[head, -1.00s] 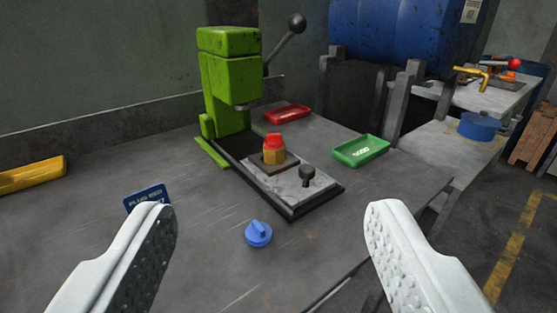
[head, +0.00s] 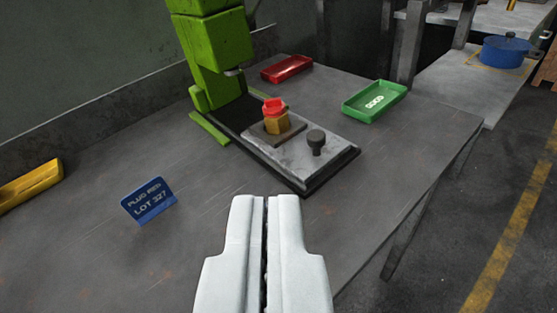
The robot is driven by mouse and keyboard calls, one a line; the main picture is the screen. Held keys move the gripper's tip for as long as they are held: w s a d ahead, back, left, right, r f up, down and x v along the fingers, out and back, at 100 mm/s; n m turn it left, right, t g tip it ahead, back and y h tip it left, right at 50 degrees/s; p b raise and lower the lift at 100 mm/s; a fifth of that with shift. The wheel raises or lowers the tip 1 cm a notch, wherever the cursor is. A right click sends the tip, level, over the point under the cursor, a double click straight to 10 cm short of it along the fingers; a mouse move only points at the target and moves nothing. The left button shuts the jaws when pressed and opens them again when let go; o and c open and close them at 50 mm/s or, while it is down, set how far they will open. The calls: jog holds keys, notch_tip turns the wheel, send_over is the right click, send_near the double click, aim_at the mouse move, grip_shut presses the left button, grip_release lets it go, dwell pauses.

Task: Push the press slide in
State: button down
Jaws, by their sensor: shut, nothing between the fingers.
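The green press (head: 220,60) stands at the back of the grey workbench. Its slide (head: 284,153), a light grey plate on a dark rail base, extends out in front of the press toward the lower right. A black knob (head: 316,139) stands up near the slide's front end. A brass piece with a red top (head: 275,114) sits upright in the slide's dark holder, in front of the ram. My gripper (head: 265,200) is shut and empty, in front of the slide's near end and apart from it in the picture.
A red tray (head: 286,68) lies beside the press, and a green "GOOD" tray (head: 374,100) lies right of the slide. A blue "PLUG RED LOT 327" sign (head: 149,201) and a yellow tray (head: 31,186) are at left. The bench's right edge drops to the floor.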

jog(key=w+d+f+m+g, duration=0.1)
jog(key=w+f+m+g, duration=0.3)
jog(key=w, duration=0.7)
jog(key=m+g, duration=0.4)
send_near(285, 146)
jog(key=f, duration=0.1)
jog(key=d+f, duration=0.1)
jog(key=f, duration=0.1)
jog(key=d+f, duration=0.1)
jog(key=f, duration=0.1)
jog(key=shift+w+d, duration=0.2)
jog(key=shift+w+a+r+n, duration=0.1)
jog(key=shift+w+a+n, duration=0.2)
jog(key=shift+w+a, duration=0.55)
jog(key=shift+w+a+r, duration=0.1)
jog(key=shift+w+a, duration=0.25)
jog(key=shift+w, duration=0.3)
jog(key=w+a, duration=0.2)
jog(key=w, duration=0.1)
jog(key=w+a, duration=0.5)
jog(key=w, duration=0.2)
jog(key=shift+w+a, duration=0.1)
jog(key=shift+a, duration=0.1)
jog(key=shift+w+a, duration=0.3)
jog(key=shift+w, duration=0.1)
jog(key=shift+r, duration=0.1)
